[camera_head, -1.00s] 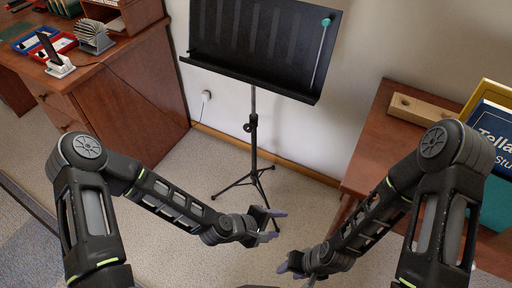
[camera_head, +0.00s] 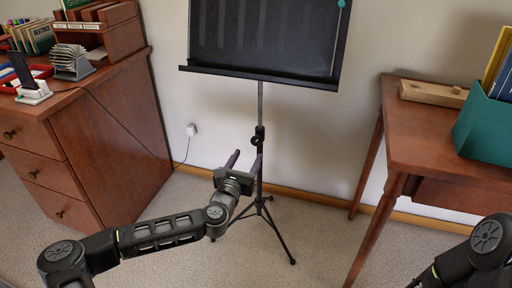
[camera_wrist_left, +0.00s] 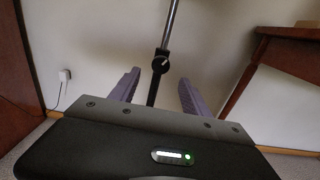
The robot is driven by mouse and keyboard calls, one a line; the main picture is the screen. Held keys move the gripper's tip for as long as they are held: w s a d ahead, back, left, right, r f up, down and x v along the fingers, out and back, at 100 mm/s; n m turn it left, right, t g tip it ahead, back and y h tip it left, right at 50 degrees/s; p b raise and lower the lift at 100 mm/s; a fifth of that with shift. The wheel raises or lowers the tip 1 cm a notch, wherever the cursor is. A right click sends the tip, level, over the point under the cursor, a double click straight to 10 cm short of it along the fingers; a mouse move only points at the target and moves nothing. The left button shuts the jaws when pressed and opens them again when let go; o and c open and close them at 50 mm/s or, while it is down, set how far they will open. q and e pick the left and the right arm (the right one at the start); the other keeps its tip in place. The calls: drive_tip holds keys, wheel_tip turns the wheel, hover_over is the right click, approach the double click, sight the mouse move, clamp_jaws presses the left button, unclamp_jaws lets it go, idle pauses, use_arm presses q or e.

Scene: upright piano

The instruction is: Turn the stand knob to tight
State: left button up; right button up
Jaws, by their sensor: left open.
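The black music stand (camera_head: 262,38) stands upright on a tripod base in the middle of the head view. Its stand knob (camera_head: 258,137) is a small dark knob on the pole, below the desk. In the left wrist view the knob (camera_wrist_left: 160,64) shows ahead, between and beyond the two fingers. My left gripper (camera_head: 244,161) is open and empty, just in front of the pole and slightly below the knob. It appears apart from the knob. My right gripper is out of view; only part of my right arm shows at the lower right.
A wooden desk (camera_head: 95,135) with drawers stands at the left. A wooden table (camera_head: 425,135) at the right carries a wooden block (camera_head: 433,93) and a teal box (camera_head: 485,130). A wall outlet (camera_head: 191,130) is behind. Carpet around the stand is clear.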

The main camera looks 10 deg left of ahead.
sight(255, 143)
use_arm(q)
drive_tip(key=w, duration=0.2)
drive_tip(key=w+b, duration=0.1)
drive_tip(key=w, duration=0.3)
drive_tip(key=shift+w+d+f+b, duration=0.15)
drive_tip(key=shift+d+b, duration=0.1)
drive_tip(key=shift+b, duration=0.05)
drive_tip(key=shift+w, duration=0.7)
drive_tip(key=shift+c, duration=0.5)
clamp_jaws()
